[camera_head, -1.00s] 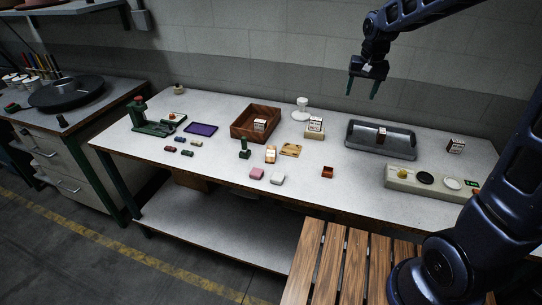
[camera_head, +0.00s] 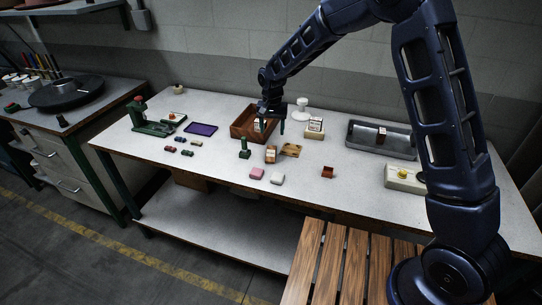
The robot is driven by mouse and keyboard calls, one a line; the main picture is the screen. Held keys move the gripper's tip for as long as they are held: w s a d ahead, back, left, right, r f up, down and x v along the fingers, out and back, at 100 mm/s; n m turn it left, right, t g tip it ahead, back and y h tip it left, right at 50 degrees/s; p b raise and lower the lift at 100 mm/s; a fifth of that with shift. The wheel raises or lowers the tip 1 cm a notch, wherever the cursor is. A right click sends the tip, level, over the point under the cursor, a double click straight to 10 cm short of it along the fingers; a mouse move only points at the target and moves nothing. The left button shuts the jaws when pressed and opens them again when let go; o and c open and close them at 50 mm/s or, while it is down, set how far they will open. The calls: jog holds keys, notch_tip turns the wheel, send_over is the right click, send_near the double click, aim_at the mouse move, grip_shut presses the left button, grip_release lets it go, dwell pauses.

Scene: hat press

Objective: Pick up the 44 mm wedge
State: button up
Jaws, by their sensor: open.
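Several small blocks with pale printed faces show, but the print is too small to tell which is the 44 mm wedge. One stands in the wooden tray (camera_head: 236,130), partly behind my gripper. One is a tan block (camera_head: 271,154) on the table in front of that tray. One sits on a small wooden base (camera_head: 315,134) right of the tray. A brown block (camera_head: 382,132) with a pale face is in the grey tray (camera_head: 362,145). My gripper (camera_head: 272,130) is open, pointing down over the wooden tray's right side, with nothing visibly held.
A dark green press (camera_head: 150,125) and a purple mat (camera_head: 202,129) are at the left. Pink (camera_head: 257,173) and white (camera_head: 277,178) blocks lie near the front edge, with a small brown box (camera_head: 327,171) to their right.

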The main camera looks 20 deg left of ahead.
aim_at(271, 149)
jog(key=shift+s+f, duration=0.15)
jog(key=shift+f, duration=2.6)
jog(key=shift+s+f, duration=0.15)
jog(key=shift+f, duration=2.55)
jog(key=c, duration=1.1)
jog(key=shift+r, duration=0.15)
